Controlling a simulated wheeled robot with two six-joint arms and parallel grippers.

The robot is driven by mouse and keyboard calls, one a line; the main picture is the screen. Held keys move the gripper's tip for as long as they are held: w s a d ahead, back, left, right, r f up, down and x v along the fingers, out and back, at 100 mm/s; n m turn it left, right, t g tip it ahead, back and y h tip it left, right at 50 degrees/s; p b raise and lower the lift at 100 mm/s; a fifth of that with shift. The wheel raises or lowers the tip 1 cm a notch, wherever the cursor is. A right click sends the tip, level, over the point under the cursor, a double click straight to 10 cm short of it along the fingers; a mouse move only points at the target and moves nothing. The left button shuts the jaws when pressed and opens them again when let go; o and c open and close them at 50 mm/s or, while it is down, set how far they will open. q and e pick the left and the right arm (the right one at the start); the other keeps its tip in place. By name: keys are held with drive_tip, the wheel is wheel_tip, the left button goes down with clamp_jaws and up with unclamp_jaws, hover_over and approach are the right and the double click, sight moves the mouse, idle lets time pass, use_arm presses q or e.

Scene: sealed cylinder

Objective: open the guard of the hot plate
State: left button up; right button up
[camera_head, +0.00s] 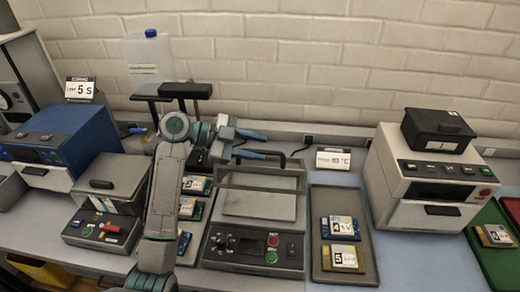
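The hot plate (260,241) is a grey unit in the middle of the bench, with a black knob and red and green buttons on its front. Its pale heating surface (259,204) shows behind the control panel. A grey guard frame (262,181) with a dark handle (296,160) rises at the back; I cannot tell how far it is tilted. My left gripper (264,146) is open, its two teal fingers apart above the left part of the handle. Contact with the handle is unclear. My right gripper is not in view.
A grey tray (320,274) with labelled packs lies right of the hot plate. Left, my arm partly covers another tray of packs. A white machine (430,188) stands right, a grey-lidded box (113,190) and blue machine (60,140) left. A temperature sign (333,159) stands behind.

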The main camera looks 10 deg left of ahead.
use_arm(q)
drive_tip(key=b+v, duration=0.3)
drive_tip(key=v, duration=0.5)
drive_tip(key=shift+a, duration=0.3)
drive_tip(key=shift+s+a+r, duration=0.1)
drive_tip(key=shift+a+r, duration=0.1)
drive_tip(key=shift+a, duration=0.1)
drive_tip(key=shift+r, duration=0.1)
